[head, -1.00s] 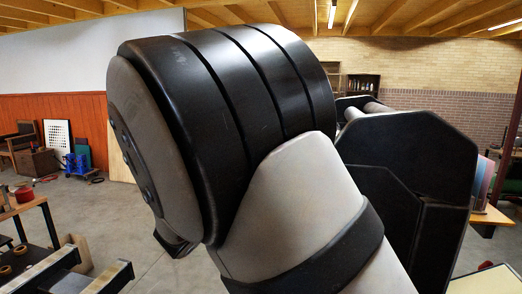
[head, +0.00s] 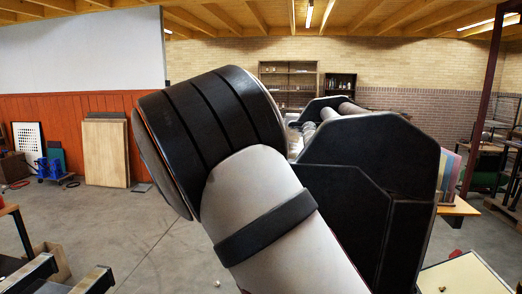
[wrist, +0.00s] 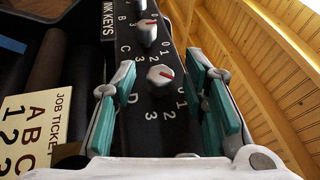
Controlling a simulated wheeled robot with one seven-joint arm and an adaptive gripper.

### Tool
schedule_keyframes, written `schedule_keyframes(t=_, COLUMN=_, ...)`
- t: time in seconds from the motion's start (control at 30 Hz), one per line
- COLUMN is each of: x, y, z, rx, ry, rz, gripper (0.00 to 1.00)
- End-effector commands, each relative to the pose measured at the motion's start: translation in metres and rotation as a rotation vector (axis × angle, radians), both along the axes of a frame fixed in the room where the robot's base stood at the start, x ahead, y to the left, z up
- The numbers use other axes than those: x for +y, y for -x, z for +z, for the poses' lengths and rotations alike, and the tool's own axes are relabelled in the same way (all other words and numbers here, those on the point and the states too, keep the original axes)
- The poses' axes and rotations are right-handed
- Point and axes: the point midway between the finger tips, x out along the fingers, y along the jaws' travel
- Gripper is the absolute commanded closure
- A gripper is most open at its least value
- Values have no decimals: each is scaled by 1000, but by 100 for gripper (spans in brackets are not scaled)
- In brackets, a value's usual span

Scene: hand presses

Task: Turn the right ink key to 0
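The ink key panel (wrist: 110,50) is black with white letters B, C and D and white digits 0 to 3, seen in the wrist view. A round grey knob (wrist: 160,75) with a red pointer mark sits between my fingertips, apart from both. Another knob (wrist: 147,32) is farther up the panel, and one more is partly cut off at the top. Which knob is the right ink key is not clear. My gripper (wrist: 160,85) is open, its green pads to either side of the panel.
A job ticket card (wrist: 36,125) with A B C and 1 2 3 lies left of the panel, beside dark rollers (wrist: 55,60). In the head view, a bench (head: 60,275) stands lower left and a pale-topped table (head: 465,275) lower right. Open floor (head: 130,220) lies at the left.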

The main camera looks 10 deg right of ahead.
Motion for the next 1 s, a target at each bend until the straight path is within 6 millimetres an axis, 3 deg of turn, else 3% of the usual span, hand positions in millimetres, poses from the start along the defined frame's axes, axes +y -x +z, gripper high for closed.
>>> schedule_keyframes(t=0.13, x=0, y=0, z=0, rx=0, ry=0, rz=0, gripper=62)
schedule_keyframes(t=0.3, x=0, y=0, z=0, rx=0, ry=0, rz=0, gripper=100)
schedule_keyframes(t=0.67, x=0, y=1, z=2, rx=26, ry=-12, rz=-1, gripper=100)
schedule_keyframes(t=1.0, x=-1, y=2, z=6, rx=214, ry=-95, rz=0, gripper=100)
